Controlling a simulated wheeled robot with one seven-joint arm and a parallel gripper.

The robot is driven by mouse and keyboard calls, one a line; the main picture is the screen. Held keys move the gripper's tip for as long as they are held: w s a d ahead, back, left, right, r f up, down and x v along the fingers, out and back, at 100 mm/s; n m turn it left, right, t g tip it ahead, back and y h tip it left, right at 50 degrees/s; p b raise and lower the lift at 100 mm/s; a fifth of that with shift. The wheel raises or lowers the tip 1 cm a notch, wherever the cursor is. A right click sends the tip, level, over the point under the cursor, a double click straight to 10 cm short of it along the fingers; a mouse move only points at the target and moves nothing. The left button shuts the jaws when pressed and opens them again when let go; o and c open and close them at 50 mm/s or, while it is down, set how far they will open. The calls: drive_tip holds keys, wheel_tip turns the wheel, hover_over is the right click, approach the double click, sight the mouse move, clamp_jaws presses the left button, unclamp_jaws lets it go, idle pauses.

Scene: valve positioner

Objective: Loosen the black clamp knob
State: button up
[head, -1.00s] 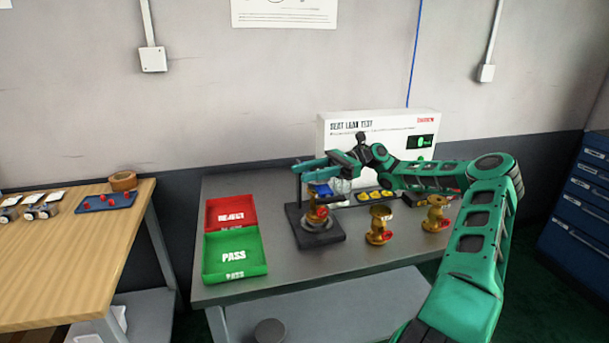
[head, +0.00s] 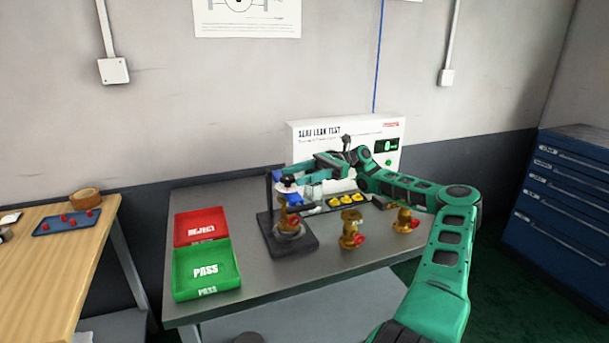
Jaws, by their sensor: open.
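The black clamp knob (head: 288,180) sits at the top of the test stand (head: 300,246), above a blue part (head: 291,198) and a brass valve (head: 288,219) standing on the dark base. My gripper (head: 296,170) is open and reaches in from the right, just above and beside the knob. Its fingers point left, close to the stand's post. From this view I cannot tell whether a finger touches the knob.
Two brass valves with red parts, a middle one (head: 351,230) and a right one (head: 404,220), stand right of the stand. A red REJECT tray (head: 180,241) and green PASS tray (head: 178,288) lie left. The white leak test panel (head: 330,131) stands behind.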

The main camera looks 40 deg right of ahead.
sight(293, 176)
drive_tip(key=shift+s+d, duration=0.1)
drive_tip(key=shift+d, duration=1.6)
drive_tip(key=shift+a, duration=0.1)
